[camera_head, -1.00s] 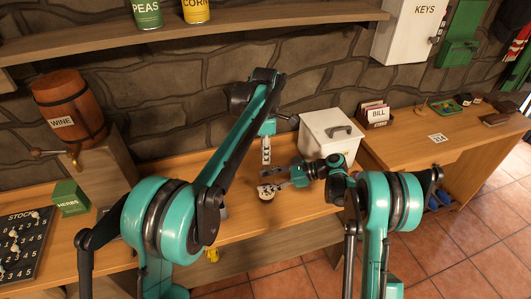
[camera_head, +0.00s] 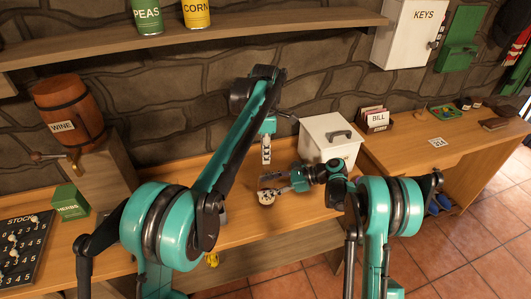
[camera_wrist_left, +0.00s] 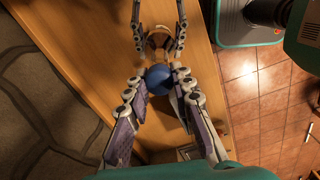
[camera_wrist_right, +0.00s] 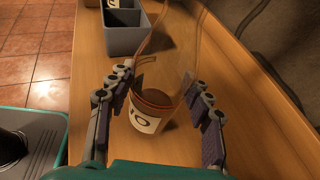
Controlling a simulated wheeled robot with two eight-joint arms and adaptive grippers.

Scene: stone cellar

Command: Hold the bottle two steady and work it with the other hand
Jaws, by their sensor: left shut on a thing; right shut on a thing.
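A small brown bottle with a white label (camera_wrist_right: 150,112) stands between the fingers of my right gripper (camera_wrist_right: 158,90); the label partly reads "O". In the head view, the bottle (camera_head: 267,197) is low over the bench, at the tips of my right gripper (camera_head: 272,185). My left gripper (camera_head: 266,160) points down just above and behind it. In the left wrist view, my left gripper (camera_wrist_left: 158,82) is shut on a round blue thing (camera_wrist_left: 157,78), with the bottle (camera_wrist_left: 158,44) just beyond. I cannot tell whether the blue thing is joined to the bottle.
A white lidded box (camera_head: 330,143) stands on the bench right of the grippers. A wine barrel (camera_head: 67,105), a green herbs box (camera_head: 70,202) and a stock board (camera_head: 22,250) are at left. A grey compartment box (camera_wrist_right: 138,42) lies beyond the bottle in the right wrist view.

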